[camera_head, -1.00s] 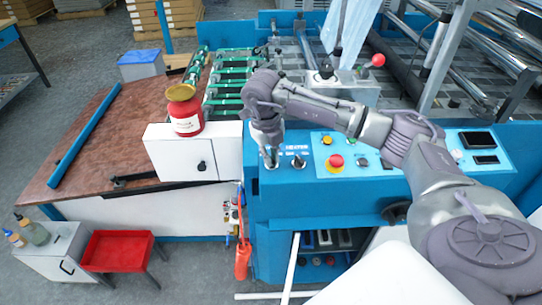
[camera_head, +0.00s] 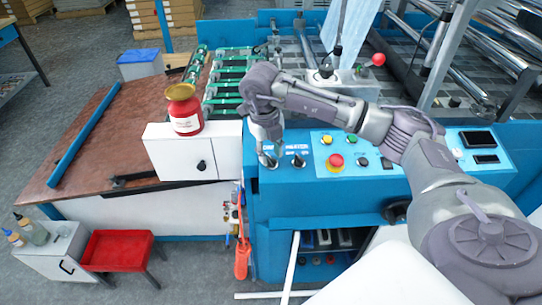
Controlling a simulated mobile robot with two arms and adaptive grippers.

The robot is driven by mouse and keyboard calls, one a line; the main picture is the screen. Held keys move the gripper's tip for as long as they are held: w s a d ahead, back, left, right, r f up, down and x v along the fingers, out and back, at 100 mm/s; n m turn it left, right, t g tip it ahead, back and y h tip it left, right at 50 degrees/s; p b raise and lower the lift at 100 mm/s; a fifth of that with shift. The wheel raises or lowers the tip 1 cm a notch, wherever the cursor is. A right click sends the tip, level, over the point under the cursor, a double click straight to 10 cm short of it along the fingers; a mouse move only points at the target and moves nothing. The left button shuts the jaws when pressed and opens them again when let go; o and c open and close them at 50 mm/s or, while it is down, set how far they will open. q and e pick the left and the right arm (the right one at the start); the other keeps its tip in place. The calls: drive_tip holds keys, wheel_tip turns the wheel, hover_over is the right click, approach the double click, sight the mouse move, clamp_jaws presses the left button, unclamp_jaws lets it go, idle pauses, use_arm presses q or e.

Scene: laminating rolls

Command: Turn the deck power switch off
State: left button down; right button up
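The blue control panel (camera_head: 312,172) of the machine holds two small dark switches at its left end. The switch (camera_head: 298,161) on the right sits under a label that reads "HEATER". The left switch (camera_head: 268,162) has its label mostly hidden by my gripper; I take it for the deck power switch, but its position cannot be made out. My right gripper (camera_head: 270,153) points down at the left switch, its fingertips at or very near it. Whether the fingers touch the switch or are shut on it cannot be told. My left gripper is not in view.
A red emergency button (camera_head: 336,161), a yellow button (camera_head: 327,140) and other knobs lie right of the switches. A red jar (camera_head: 185,112) with a gold lid stands on the white cabinet (camera_head: 190,158) to the left. A red-knobbed lever (camera_head: 378,60) rises behind the panel.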

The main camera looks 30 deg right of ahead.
wheel_tip(320, 180, up, 10)
drive_tip(key=a, duration=0.1)
idle(0.7)
